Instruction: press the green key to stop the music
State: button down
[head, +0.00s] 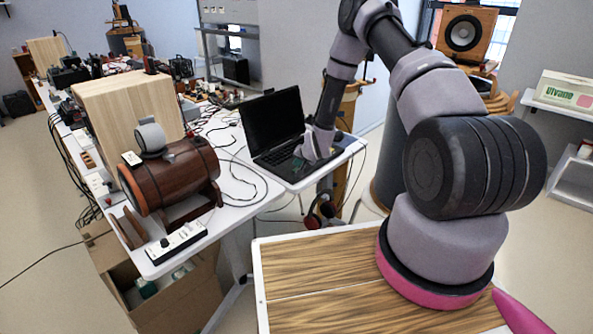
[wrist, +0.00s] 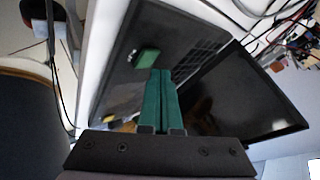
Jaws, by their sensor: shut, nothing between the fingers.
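An open black laptop (head: 271,121) stands on the white table in the head view, and its keyboard deck and dark screen fill much of the wrist view (wrist: 228,100). The green key (wrist: 148,58) is a raised green block on the deck in the wrist view. My gripper (wrist: 161,72) is shut and empty, its two green fingers side by side. In the picture its tips lie just beside the green key; I cannot tell whether they touch it. In the head view my gripper (head: 299,162) is low over the laptop deck, and the key cannot be made out there.
A wooden barrel-shaped speaker (head: 170,177) and a white power strip (head: 177,242) are on the white table to the left, with loose cables between them and the laptop. A wood-grain tabletop (head: 330,285) lies in front. A small yellow patch (wrist: 107,118) is on the laptop.

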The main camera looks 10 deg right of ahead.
jog(key=shift+r, duration=3)
jog(key=shift+r, duration=0.1)
jog(key=s+d+r+n, duration=0.1)
jog(key=s+d+r, duration=0.15)
jog(key=r, duration=0.75)
jog(key=s+d+r+h, duration=0.1)
jog(key=s+r, duration=0.2)
jog(key=r, duration=0.7)
jog(key=s+d+r+n, duration=0.1)
jog(key=s+r, duration=0.2)
jog(key=r, duration=0.7)
jog(key=s+r, duration=0.5)
jog(key=s, duration=0.5)
jog(key=s+d+r+g, duration=0.1)
jog(key=s+r, duration=0.4)
jog(key=s, duration=0.5)
jog(key=s+r+y, duration=0.1)
jog(key=s+r, duration=0.4)
jog(key=s, duration=0.5)
jog(key=shift+s+d+r+n+g, duration=0.15)
jog(key=shift+s+n+g, duration=0.15)
jog(key=shift+g, duration=0.1)
